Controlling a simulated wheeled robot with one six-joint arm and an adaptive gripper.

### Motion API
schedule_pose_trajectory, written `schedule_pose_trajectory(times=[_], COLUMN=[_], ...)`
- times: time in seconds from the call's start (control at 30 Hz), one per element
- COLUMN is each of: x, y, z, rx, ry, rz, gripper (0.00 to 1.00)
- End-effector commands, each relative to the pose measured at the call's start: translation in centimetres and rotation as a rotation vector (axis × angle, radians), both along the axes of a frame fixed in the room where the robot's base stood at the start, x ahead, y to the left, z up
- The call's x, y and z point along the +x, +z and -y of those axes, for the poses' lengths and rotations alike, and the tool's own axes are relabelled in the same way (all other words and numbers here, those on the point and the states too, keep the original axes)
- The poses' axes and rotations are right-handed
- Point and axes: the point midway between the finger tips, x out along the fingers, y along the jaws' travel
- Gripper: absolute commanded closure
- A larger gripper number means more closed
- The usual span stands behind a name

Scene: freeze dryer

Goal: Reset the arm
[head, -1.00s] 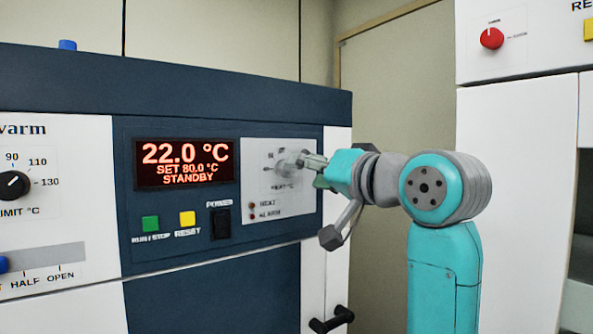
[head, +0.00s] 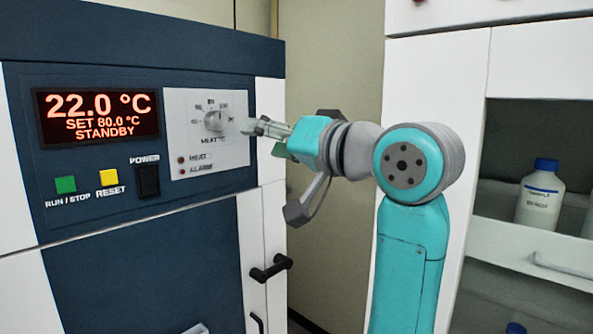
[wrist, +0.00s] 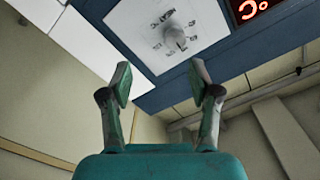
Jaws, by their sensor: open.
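My gripper (head: 262,128) is at the end of my teal and grey arm, just right of the heat knob (head: 214,121) on the panel. In the wrist view my gripper (wrist: 161,88) has its two fingers spread apart with nothing between them. The knob (wrist: 175,38) shows there beyond the fingertips, apart from them. In the head view the arm stands upright at centre right, and its wrist points left towards the machine.
The navy machine's display (head: 98,117) reads 22.0 °C, SET 80.0 °C, STANDBY. Green (head: 65,184) and yellow (head: 108,177) buttons and a black power switch (head: 148,180) sit below. A black door handle (head: 271,267) sticks out under my wrist. A shelf holds a blue-capped bottle (head: 541,195).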

Motion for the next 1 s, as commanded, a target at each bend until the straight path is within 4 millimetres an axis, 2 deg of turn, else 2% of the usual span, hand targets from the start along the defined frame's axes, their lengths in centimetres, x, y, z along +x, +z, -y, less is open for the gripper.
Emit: schedule_pose_trajectory(times=[0.03,0.2,0.47,0.77,1.0], x=[0.8,3.0,4.6,3.6,0.6], y=[-2.0,-8.8,-19.4,-31.2,-39.8], z=[0.2,1.5,4.3,8.2,11.5], rx=[0.006,0.030,0.048,0.037,0.003], ry=[-0.014,-0.076,-0.184,-0.316,-0.422], rz=[-0.015,-0.037,-0.062,-0.080,-0.086], gripper=[0.38,0.38,0.38,0.38,0.38])
